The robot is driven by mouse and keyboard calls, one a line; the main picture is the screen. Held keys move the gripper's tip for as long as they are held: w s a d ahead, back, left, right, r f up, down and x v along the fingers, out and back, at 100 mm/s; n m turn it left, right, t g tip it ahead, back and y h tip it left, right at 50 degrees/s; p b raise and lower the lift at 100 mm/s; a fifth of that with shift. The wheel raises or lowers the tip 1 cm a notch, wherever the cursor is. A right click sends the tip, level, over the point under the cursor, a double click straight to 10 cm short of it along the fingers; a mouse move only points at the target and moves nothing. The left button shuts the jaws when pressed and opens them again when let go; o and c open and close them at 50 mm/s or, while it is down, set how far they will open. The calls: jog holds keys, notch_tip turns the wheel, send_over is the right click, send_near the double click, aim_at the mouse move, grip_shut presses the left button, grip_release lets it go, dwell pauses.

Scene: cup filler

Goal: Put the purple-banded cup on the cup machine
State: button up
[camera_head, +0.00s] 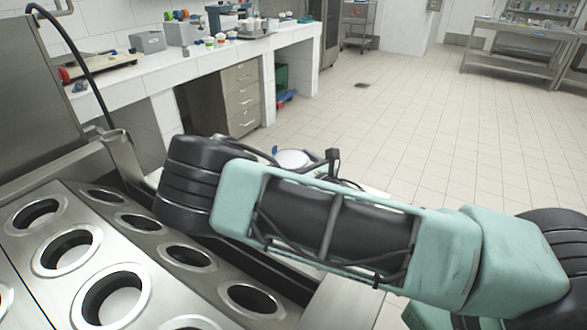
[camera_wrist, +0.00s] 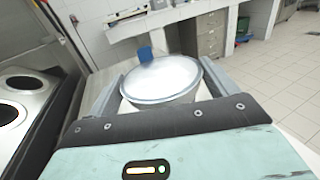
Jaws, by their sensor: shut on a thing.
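A pale, round cup (camera_wrist: 160,82) sits between the two fingers of my gripper (camera_wrist: 163,72) in the wrist view. The fingers are closed on its sides, and its wide, shiny round top faces the camera. No purple band shows from here. In the head view, only the white top of the cup (camera_head: 292,158) shows behind my arm, with my gripper mostly hidden. The cup machine (camera_head: 67,216) is a steel surface with rows of round, rimmed holes at the lower left. The cup is apart from these holes, to their right.
A small blue thing (camera_wrist: 145,54) shows at the cup's far rim. A white tiled counter (camera_head: 155,72) with containers and equipment runs along the back left, above grey drawers (camera_head: 241,97). Steel tables (camera_head: 520,48) stand far right. The tiled floor (camera_head: 420,120) between is clear.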

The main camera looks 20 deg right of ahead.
jog(key=shift+f, duration=0.8)
jog(key=shift+f, duration=0.1)
jog(key=o, duration=1.1)
jog(key=shift+r, duration=0.2)
jog(key=s, duration=0.2)
jog(key=s+d+b, duration=0.1)
jog(key=s, duration=0.3)
jog(key=shift+s+d+f, duration=0.1)
jog(key=shift+d+f, duration=0.05)
jog(key=shift+f, duration=0.1)
jog(key=shift+s+d+r, duration=0.1)
jog(key=shift+s, duration=0.5)
